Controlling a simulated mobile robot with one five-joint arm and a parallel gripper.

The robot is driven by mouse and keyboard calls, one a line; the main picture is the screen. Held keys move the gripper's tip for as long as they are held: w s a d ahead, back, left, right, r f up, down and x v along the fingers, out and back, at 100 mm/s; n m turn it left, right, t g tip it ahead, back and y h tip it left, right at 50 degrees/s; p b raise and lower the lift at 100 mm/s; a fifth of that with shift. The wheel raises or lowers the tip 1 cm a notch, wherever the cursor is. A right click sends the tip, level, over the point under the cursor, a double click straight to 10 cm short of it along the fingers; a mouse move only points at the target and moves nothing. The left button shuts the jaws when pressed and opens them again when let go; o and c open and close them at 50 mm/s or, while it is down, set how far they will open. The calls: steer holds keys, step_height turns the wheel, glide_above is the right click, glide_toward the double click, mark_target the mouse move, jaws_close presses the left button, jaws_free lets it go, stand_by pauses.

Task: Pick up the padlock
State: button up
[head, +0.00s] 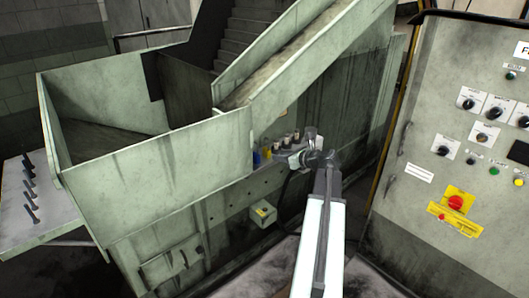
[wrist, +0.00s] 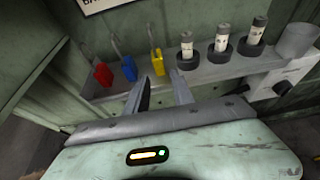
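Three padlocks, red (wrist: 103,75), blue (wrist: 129,68) and yellow (wrist: 157,62), stand in a row with their grey shackles upward, at the left part of a grey ledge. The blue one (head: 257,159) and the yellow one (head: 267,152) also show small in the head view; I cannot make out the red one there. My gripper (wrist: 160,77) is open, its two fingers apart and pointing at the ledge just below the yellow padlock. Nothing shows between the fingers. In the head view my gripper (head: 295,159) is at the ledge, small and partly hidden by my arm.
Several dark-based cylinders with pale labels, one of them here (wrist: 221,40), stand on the ledge (wrist: 215,73) right of the padlocks. A grey cylinder (wrist: 296,40) is at the far right. A control cabinet (head: 415,140) stands right of my arm; a large green bin (head: 160,175) is left.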

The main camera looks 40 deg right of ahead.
mark_target(270, 154)
steer(key=b+x, duration=0.3)
steer(key=x, duration=0.5)
steer(key=shift+a, duration=0.1)
steer(key=shift+r, duration=0.15)
jaws_close()
